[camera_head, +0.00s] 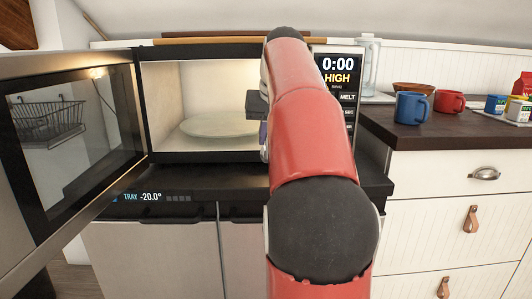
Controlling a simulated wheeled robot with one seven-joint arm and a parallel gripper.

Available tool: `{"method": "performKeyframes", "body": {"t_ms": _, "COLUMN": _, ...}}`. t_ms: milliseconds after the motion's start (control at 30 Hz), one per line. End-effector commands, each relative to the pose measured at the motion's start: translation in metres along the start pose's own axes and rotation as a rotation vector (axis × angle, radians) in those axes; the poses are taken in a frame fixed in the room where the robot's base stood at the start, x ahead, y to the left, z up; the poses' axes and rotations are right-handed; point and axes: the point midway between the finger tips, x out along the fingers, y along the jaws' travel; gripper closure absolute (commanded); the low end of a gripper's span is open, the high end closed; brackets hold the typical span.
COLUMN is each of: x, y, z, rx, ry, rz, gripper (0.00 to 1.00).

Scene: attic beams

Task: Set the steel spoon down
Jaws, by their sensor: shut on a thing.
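My red arm reaches forward to the front of the open microwave (200,50). My gripper (257,104) is mostly hidden behind the arm; only a dark part of it shows at the right of the microwave's opening. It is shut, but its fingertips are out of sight. I cannot make out the steel spoon, which the arm hides if it is in the jaws. A pale round plate (215,126) lies inside the lit microwave, left of the gripper.
The microwave door (75,130) stands wide open at the left. A dark counter (450,133) at the right holds a blue mug (411,108), a red mug (449,102), a brown bowl (413,88) and small packages at the far right. The counter's front strip looks clear.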

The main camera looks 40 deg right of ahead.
Motion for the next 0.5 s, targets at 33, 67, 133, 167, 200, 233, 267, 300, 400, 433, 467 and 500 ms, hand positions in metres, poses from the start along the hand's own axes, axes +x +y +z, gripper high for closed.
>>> {"method": "performKeyframes", "body": {"t_ms": 33, "x": 0.003, "y": 0.0, "z": 0.002, "rx": 0.0, "ry": 0.001, "rz": 0.0, "gripper": 1.0}}
{"method": "performKeyframes", "body": {"t_ms": 67, "x": 0.005, "y": 0.001, "z": 0.002, "rx": 0.0, "ry": 0.001, "rz": 0.0, "gripper": 1.0}}
{"method": "performKeyframes", "body": {"t_ms": 133, "x": 0.014, "y": 0.002, "z": 0.006, "rx": 0.0, "ry": 0.0, "rz": 0.0, "gripper": 1.0}}
{"method": "performKeyframes", "body": {"t_ms": 167, "x": 0.018, "y": 0.002, "z": 0.009, "rx": 0.0, "ry": -0.001, "rz": 0.0, "gripper": 1.0}}
{"method": "performKeyframes", "body": {"t_ms": 200, "x": 0.025, "y": 0.003, "z": 0.011, "rx": 0.001, "ry": 0.0, "rz": 0.0, "gripper": 1.0}}
{"method": "performKeyframes", "body": {"t_ms": 233, "x": 0.029, "y": 0.004, "z": 0.013, "rx": 0.001, "ry": -0.001, "rz": 0.0, "gripper": 1.0}}
{"method": "performKeyframes", "body": {"t_ms": 267, "x": 0.032, "y": 0.004, "z": 0.014, "rx": 0.001, "ry": -0.001, "rz": 0.001, "gripper": 1.0}}
{"method": "performKeyframes", "body": {"t_ms": 300, "x": 0.035, "y": 0.005, "z": 0.015, "rx": 0.001, "ry": 0.0, "rz": 0.001, "gripper": 1.0}}
{"method": "performKeyframes", "body": {"t_ms": 400, "x": 0.04, "y": 0.005, "z": 0.013, "rx": 0.0, "ry": 0.0, "rz": 0.001, "gripper": 1.0}}
{"method": "performKeyframes", "body": {"t_ms": 433, "x": 0.04, "y": 0.005, "z": 0.013, "rx": 0.0, "ry": 0.001, "rz": 0.001, "gripper": 1.0}}
{"method": "performKeyframes", "body": {"t_ms": 467, "x": 0.04, "y": 0.005, "z": 0.013, "rx": 0.0, "ry": 0.001, "rz": 0.001, "gripper": 1.0}}
{"method": "performKeyframes", "body": {"t_ms": 500, "x": 0.039, "y": 0.005, "z": 0.013, "rx": 0.0, "ry": 0.001, "rz": 0.001, "gripper": 1.0}}
